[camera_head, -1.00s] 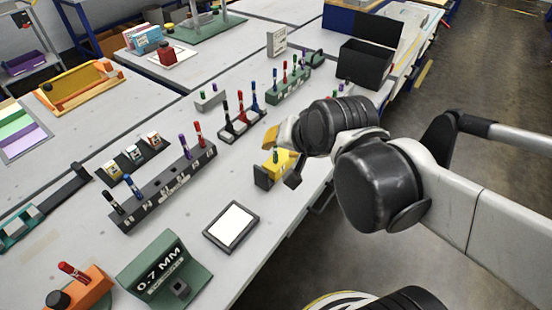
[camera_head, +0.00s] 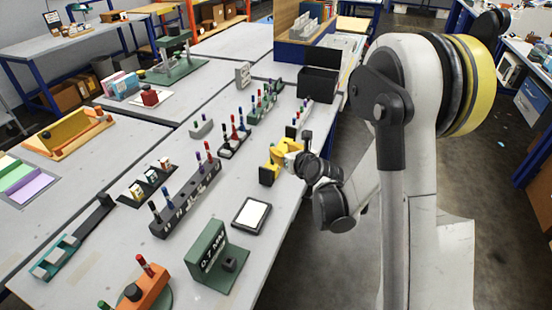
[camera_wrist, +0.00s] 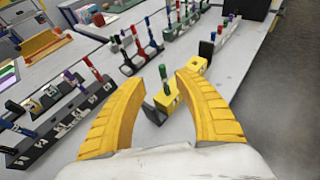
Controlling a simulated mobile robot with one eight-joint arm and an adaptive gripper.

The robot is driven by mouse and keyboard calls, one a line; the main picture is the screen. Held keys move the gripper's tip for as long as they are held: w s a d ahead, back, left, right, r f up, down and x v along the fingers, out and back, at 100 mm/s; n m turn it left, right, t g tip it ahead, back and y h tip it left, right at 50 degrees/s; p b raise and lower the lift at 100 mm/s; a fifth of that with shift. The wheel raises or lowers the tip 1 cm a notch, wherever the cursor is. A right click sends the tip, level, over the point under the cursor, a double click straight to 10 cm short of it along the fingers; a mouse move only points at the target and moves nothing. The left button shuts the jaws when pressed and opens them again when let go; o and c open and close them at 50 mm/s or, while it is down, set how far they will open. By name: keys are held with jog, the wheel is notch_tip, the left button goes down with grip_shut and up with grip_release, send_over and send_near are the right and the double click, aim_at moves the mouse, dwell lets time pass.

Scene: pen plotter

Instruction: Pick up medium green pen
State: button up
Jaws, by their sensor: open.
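A green-topped pen (camera_wrist: 163,74) stands upright in a small yellow block (camera_wrist: 168,97) in the wrist view; I cannot read its size. My gripper (camera_wrist: 159,79) has its two yellow fingers spread wide and empty, with the pen showing in the gap beyond the tips. In the head view my gripper (camera_head: 284,149) is over the yellow block (camera_head: 267,174) near the table's right edge, and the pen is hidden or too small to tell there.
A dark rack (camera_head: 187,203) with several pens is left of the block; more pen racks (camera_head: 236,142) stand behind. A tablet with a white screen (camera_head: 251,215) and a green 0.7 mm sign (camera_head: 212,255) are in front. A black open box (camera_head: 318,85) stands farther back.

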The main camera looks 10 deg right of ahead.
aim_at(273, 145)
jog(key=b+x, duration=0.1)
jog(key=x, duration=0.2)
jog(key=b+x, duration=0.1)
jog(key=x, duration=0.3)
jog(key=f+b+x, duration=0.1)
jog(key=x, duration=0.2)
jog(key=shift+w+d+b, duration=0.1)
jog(key=shift+w+b, duration=0.1)
jog(key=shift+b, duration=0.1)
jog(key=shift+s, duration=0.1)
grip_shut()
